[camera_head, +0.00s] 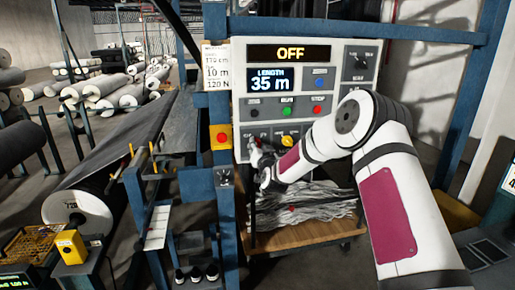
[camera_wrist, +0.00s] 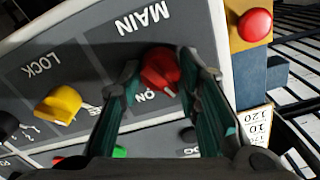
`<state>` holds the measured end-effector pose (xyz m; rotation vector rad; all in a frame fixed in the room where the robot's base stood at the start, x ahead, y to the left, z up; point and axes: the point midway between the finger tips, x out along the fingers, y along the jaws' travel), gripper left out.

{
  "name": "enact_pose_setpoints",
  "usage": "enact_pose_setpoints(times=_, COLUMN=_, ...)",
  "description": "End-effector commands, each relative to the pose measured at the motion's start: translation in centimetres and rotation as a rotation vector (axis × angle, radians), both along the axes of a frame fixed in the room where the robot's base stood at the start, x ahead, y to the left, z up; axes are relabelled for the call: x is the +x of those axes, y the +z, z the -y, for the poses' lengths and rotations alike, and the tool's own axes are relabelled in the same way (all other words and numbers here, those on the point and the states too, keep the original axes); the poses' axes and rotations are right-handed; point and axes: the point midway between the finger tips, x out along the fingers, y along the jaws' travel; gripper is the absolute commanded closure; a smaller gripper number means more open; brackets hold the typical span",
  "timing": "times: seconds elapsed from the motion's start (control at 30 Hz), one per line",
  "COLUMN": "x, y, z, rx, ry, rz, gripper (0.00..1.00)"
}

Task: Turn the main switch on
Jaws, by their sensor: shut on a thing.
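The main switch is a red rotary knob (camera_wrist: 160,68) on the grey control panel (camera_head: 367,85), under the word MAIN in the wrist view. Its ON label lies just beside it, and a pale mark on the knob points close to that label. My gripper (camera_wrist: 163,62) has one finger on each side of the knob and is shut on it. In the head view my gripper (camera_head: 262,160) is at the panel's lower left and hides the knob. The panel's top display (camera_head: 291,53) reads OFF.
A yellow LOCK knob (camera_wrist: 60,104) sits beside the main switch. A red button on a yellow box (camera_head: 221,137) is close to the left of the panel. Blue, green and red buttons (camera_head: 318,110) are above. A wooden table (camera_head: 310,235) with grey strands stands below.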

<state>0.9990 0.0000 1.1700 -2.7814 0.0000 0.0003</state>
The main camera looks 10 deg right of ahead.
Motion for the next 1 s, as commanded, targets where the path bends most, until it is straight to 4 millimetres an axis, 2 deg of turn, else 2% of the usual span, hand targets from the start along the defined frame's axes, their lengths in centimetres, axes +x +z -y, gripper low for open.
enact_pose_setpoints(times=1.0, x=0.02, y=0.02, z=0.1, rx=0.949, ry=-0.001, rz=0.002, gripper=0.97)
